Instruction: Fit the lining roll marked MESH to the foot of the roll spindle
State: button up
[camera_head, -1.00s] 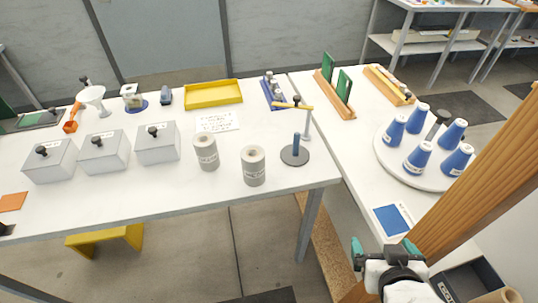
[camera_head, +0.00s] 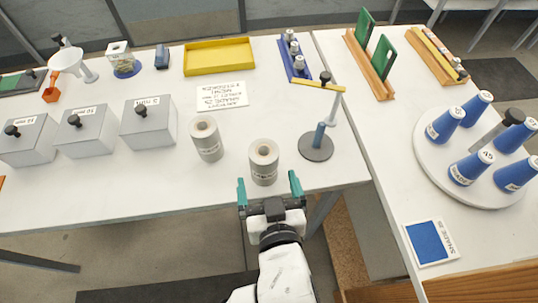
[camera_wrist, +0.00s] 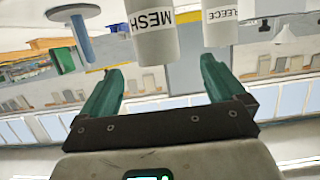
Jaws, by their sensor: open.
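The roll marked MESH (camera_head: 263,165) is a grey upright cylinder near the table's front edge; its label reads clearly in the wrist view (camera_wrist: 150,22). A similar roll marked FLEECE (camera_wrist: 220,30) stands to its left in the head view (camera_head: 206,142). The roll spindle (camera_head: 319,137), a blue post on a round grey foot, stands bare to the right of the MESH roll; it also shows in the wrist view (camera_wrist: 82,38). My gripper (camera_head: 268,187) is open and empty at the front edge, its fingers pointing towards the MESH roll. They do not appear to touch it.
A pale post with a yellow arm (camera_head: 318,86) and black knob stands just behind the spindle. Grey lidded boxes (camera_head: 148,125) stand to the left. A printed card (camera_head: 222,96) and yellow tray (camera_head: 219,57) lie behind the rolls. Blue cones stand on a round tray (camera_head: 430,165) at right.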

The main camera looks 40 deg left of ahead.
aim_at(265, 158)
jog(key=x, duration=0.3)
jog(key=shift+w+a, duration=0.2)
jog(key=x, duration=0.2)
jog(key=p+x, duration=0.1)
jog(key=x, duration=0.1)
jog(key=shift+w+r, duration=0.15)
jog(key=shift+w, duration=0.2)
jog(key=shift+w+a, duration=0.3)
jog(key=shift+a, duration=0.1)
jog(key=shift+c, duration=0.3)
jog(key=c, duration=1.1)
